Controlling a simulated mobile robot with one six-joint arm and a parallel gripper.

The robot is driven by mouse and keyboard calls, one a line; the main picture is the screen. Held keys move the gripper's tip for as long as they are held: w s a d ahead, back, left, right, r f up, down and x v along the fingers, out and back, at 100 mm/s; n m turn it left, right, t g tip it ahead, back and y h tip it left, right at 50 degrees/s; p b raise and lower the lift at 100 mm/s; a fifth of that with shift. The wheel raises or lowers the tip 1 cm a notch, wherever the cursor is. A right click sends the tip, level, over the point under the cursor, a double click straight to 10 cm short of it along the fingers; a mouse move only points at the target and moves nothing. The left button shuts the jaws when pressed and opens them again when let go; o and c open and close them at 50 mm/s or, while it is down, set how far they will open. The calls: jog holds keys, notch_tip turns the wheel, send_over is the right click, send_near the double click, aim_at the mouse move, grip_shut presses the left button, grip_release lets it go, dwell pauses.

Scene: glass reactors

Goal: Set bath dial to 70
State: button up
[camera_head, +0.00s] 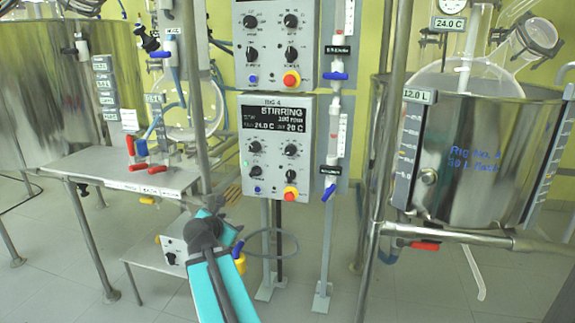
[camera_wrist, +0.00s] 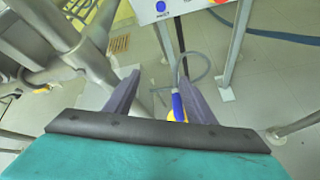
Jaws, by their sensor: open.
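The lower control box (camera_head: 277,185), marked RIG 4, is a light grey panel on posts in the middle of the head view. Its dark display (camera_head: 274,118) reads STIRRING, with a 24.0 C value and a set value that looks like 20 C. Four black dials sit below it, including an upper right dial (camera_head: 291,150) and a lower right dial (camera_head: 291,175). Their labels are too small to tell which is the bath dial. My gripper (camera_wrist: 158,78) is open and empty, apart from the panel, whose bottom edge (camera_wrist: 180,8) shows in the wrist view.
A second control box (camera_head: 275,45) hangs above. A steel bath with a glass flask (camera_head: 480,150) stands right, and another steel vessel (camera_head: 60,80) left. Metal posts flank the panel. Valves with blue handles (camera_head: 329,190) are beside it. A hose with a yellow fitting (camera_head: 240,263) hangs below.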

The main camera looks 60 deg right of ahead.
jog(key=s+d+r+n+h+b, duration=0.2)
jog(key=s+r, duration=0.4)
jog(key=r, duration=0.3)
jog(key=s+d+r+n+h+b, duration=0.3)
jog(key=s+d+r+b, duration=0.3)
jog(key=r, duration=0.4)
jog(key=shift+d+r+n+h, duration=0.2)
jog(key=shift+d+n+h, duration=0.1)
jog(key=shift+d+h, duration=0.3)
jog(key=shift+d, duration=0.15)
jog(key=p+x, duration=0.2)
jog(key=p, duration=0.2)
jog(key=shift+w+d+r, duration=0.1)
jog(key=shift+d+r, duration=0.05)
jog(key=shift+d, duration=0.25)
jog(key=p, duration=0.3)
jog(key=d+p, duration=0.1)
jog(key=p, duration=0.2)
jog(key=shift+w+d+g, duration=0.15)
jog(key=shift+d+g, duration=0.15)
jog(key=p, duration=0.4)
jog(key=shift+w+d+p, duration=0.1)
jog(key=shift+d+p, duration=0.25)
